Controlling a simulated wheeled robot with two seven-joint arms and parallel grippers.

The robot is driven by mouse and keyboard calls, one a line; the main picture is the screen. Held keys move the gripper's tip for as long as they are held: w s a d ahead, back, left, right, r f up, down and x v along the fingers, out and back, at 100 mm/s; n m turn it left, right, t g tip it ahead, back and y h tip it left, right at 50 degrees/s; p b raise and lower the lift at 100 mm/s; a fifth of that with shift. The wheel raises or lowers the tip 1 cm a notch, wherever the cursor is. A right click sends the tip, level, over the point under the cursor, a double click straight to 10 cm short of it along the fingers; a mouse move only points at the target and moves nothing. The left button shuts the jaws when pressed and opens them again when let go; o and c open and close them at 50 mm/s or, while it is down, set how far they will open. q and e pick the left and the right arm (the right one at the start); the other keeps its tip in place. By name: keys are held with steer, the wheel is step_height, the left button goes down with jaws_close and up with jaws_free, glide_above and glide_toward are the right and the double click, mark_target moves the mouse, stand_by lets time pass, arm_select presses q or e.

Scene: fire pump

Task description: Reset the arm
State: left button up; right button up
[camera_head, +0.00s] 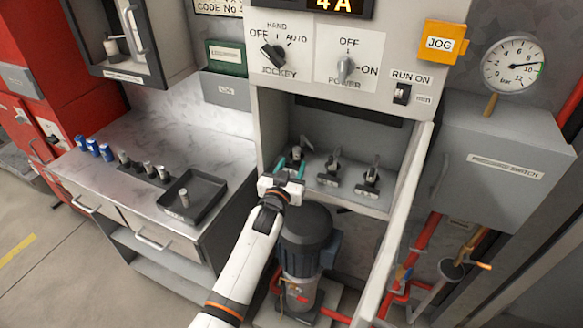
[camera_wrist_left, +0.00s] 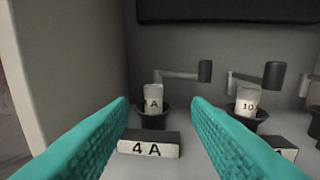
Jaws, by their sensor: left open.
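My left arm reaches into the open cabinet (camera_head: 268,120), and my left gripper (camera_head: 291,163) is at the leftmost of three fuse holders. In the left wrist view its teal fingers (camera_wrist_left: 160,103) are spread and empty. Between and beyond them a pale fuse marked "A", its number hard to read, stands upright in a dark holder (camera_wrist_left: 153,120), behind a "4 A" label block (camera_wrist_left: 148,145). A fuse marked 10 (camera_wrist_left: 246,100) stands in the holder to the right. The fingers appear apart from both fuses. My right gripper is not in view.
The cabinet door (camera_head: 410,215) stands open on the right. A motor (camera_head: 305,240) is below the shelf. On the left counter are a black tray (camera_head: 205,210) with a small cylinder, several fuses (camera_head: 147,168) and blue cans (camera_head: 92,147). A display (camera_head: 337,4) reads "4A".

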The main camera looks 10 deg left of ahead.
arm_select(q)
steer(key=shift+w+f, duration=0.1)
steer(key=shift+w, duration=0.05)
steer(key=s+a+f+g+y, duration=0.1)
steer(key=s+a+f+g, duration=0.15)
steer(key=s, duration=0.35)
steer(key=s+a+f+g, duration=0.1)
steer(key=s+f+g, duration=0.1)
steer(key=s+f, duration=0.3)
steer(key=s+a+f+g+y, duration=0.1)
steer(key=s+a+f+g, duration=0.1)
steer(key=s, duration=0.5)
steer(key=s+m+g, duration=0.1)
steer(key=s+g, duration=0.7)
steer(key=s, duration=1.7)
step_height(320, 180, down, 27)
steer(key=s+g, duration=0.1)
steer(key=s+a+f, duration=0.1)
steer(key=s+f, duration=0.6)
steer(key=s, duration=0.1)
steer(key=s+a+f+g, duration=0.1)
steer(key=s+a+f, duration=0.1)
steer(key=s+f, duration=0.5)
steer(key=shift+s+a+f, duration=0.25)
steer(key=shift+s+f, duration=0.15)
steer(key=shift+s, duration=0.35)
steer(key=shift+c, duration=0.5)
